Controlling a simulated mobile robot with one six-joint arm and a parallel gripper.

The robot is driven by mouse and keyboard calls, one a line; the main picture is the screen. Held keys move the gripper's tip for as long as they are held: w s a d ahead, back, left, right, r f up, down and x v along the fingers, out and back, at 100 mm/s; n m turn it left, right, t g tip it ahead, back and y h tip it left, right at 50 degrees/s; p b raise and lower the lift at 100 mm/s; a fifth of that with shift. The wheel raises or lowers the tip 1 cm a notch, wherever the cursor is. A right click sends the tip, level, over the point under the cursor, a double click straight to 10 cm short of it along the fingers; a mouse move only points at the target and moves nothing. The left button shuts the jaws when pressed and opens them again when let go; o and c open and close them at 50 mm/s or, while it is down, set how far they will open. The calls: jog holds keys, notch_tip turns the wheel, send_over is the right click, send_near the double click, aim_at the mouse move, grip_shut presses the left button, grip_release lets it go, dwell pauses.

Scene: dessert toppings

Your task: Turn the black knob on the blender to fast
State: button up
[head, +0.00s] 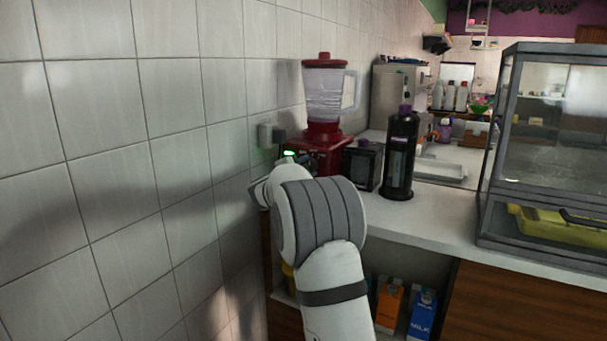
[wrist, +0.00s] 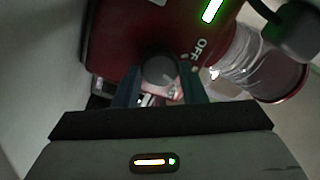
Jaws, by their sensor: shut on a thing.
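The red blender (head: 322,146) with a clear jug and red lid stands on the counter against the tiled wall. Its red base (wrist: 115,40) fills the top of the wrist view, with a lit green strip and the printed word OFF. The black knob (wrist: 159,70) on its front is between the fingers of my gripper (wrist: 160,88), which is shut on it. The knob's pointer and setting cannot be made out. In the head view my arm hides the gripper and the knob.
A black bottle (head: 400,155) and a small dark box (head: 362,165) stand right of the blender. A glass display case (head: 550,130) is farther right. The tiled wall (head: 120,150) is close on the left. Milk cartons (head: 421,312) sit on a shelf below the counter (head: 440,220).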

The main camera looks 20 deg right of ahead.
jog(key=m+b, duration=0.1)
jog(key=m, duration=0.1)
jog(key=m+b, duration=0.1)
jog(key=m, duration=0.1)
jog(key=shift+d+r+m, duration=0.1)
jog(key=shift+d+m, duration=0.1)
jog(key=shift+m, duration=0.2)
dwell(0.4)
jog(key=o, duration=1)
jog(key=shift+a, duration=0.1)
jog(key=v, duration=0.7)
jog(key=shift+s+a+p, duration=0.25)
jog(key=shift+a+p, duration=0.05)
